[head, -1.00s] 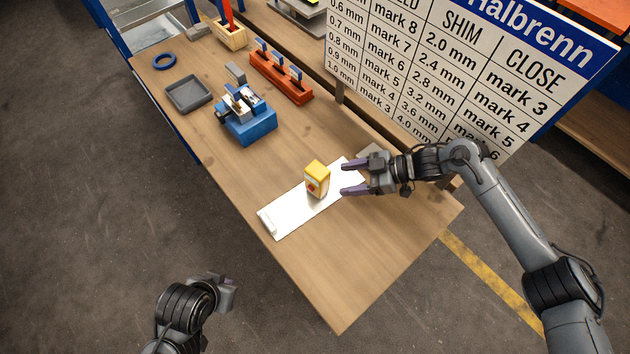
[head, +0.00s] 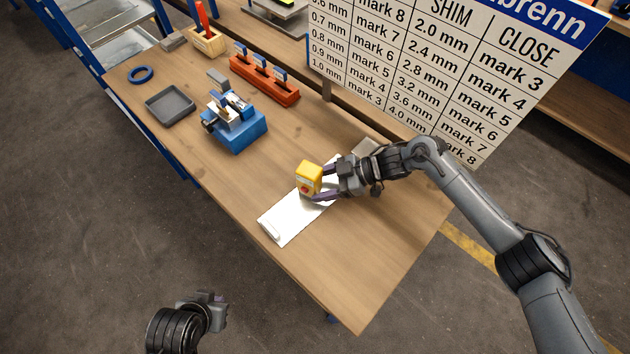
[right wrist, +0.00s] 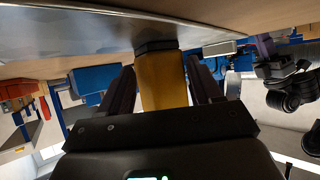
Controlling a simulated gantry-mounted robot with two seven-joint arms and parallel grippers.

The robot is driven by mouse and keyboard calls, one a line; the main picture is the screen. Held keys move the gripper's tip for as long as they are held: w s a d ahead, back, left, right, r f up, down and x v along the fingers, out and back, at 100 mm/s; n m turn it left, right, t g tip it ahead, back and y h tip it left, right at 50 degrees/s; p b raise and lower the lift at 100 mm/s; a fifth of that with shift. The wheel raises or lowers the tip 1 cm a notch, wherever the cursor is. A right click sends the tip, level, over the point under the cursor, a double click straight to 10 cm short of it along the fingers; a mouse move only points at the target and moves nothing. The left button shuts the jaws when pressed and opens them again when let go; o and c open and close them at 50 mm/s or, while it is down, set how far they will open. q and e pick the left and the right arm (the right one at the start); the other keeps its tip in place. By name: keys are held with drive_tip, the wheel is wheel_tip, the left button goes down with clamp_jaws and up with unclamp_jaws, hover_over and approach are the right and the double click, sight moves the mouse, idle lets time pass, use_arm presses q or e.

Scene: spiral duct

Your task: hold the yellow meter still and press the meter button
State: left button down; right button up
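The yellow meter (head: 311,175) stands upright on a white plate (head: 281,219) near the table's front end. A small red spot, seemingly its button (head: 305,188), shows low on its front face. My right gripper (head: 318,181) is open with its fingers on either side of the meter. In the right wrist view, the meter (right wrist: 163,84) is between the two dark fingers, with narrow gaps seeming to show beside it. My left gripper (head: 213,299) is off the table at the bottom left, far from the meter. Its finger opening is too unclear to tell.
A blue fixture (head: 235,125), a grey tray (head: 170,106), a blue ring (head: 140,74) and an orange rack (head: 264,82) stand farther back. A large sign (head: 440,75) stands along the right edge. The table's near corner is clear.

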drive_tip(key=c, duration=0.6)
idle(1.8)
